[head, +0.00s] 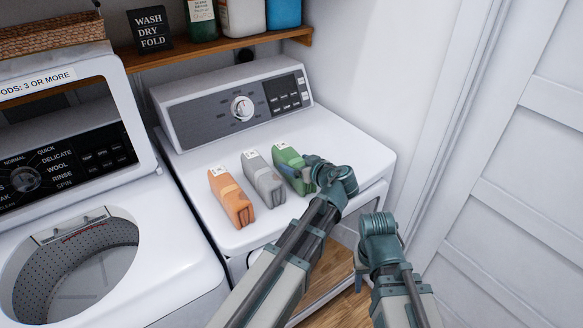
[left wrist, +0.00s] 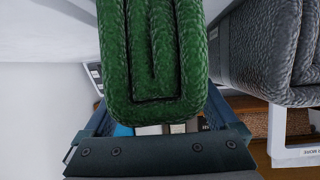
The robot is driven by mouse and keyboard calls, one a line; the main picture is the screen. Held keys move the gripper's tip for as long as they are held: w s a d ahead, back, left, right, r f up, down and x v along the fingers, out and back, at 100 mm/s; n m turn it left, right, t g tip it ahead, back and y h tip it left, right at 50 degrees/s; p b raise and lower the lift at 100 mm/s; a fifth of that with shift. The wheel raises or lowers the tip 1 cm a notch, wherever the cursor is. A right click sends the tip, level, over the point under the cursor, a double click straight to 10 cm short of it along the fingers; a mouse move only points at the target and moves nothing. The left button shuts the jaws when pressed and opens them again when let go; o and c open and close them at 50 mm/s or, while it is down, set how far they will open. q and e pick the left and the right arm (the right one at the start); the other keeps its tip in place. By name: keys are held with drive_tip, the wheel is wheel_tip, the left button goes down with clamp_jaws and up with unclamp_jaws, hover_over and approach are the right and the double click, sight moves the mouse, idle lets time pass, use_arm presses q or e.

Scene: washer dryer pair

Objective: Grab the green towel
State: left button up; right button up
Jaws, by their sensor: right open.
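The green towel (head: 289,160) is a folded, rolled bundle with a white tag, standing on top of the dryer at the right end of a row of three. My left gripper (head: 307,174) is at its right front side. In the left wrist view the towel's folded end (left wrist: 155,70) lies between the two fingers of my left gripper (left wrist: 160,120), one on each side and very close. Whether they press on it cannot be told. My right gripper (head: 378,225) is open and empty, in front of the dryer's right front corner.
A grey towel (head: 264,180) stands just left of the green one, and an orange towel (head: 231,198) left of that. The dryer's control panel (head: 240,105) rises behind them. An open washer (head: 75,265) is at left. The dryer top is clear right of the towels.

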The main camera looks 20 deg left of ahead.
use_arm(q)
drive_tip(key=shift+a, duration=0.1)
clamp_jaws()
drive_tip(key=shift+r, duration=0.1)
wheel_tip(320, 180, up, 10)
drive_tip(key=p, duration=1)
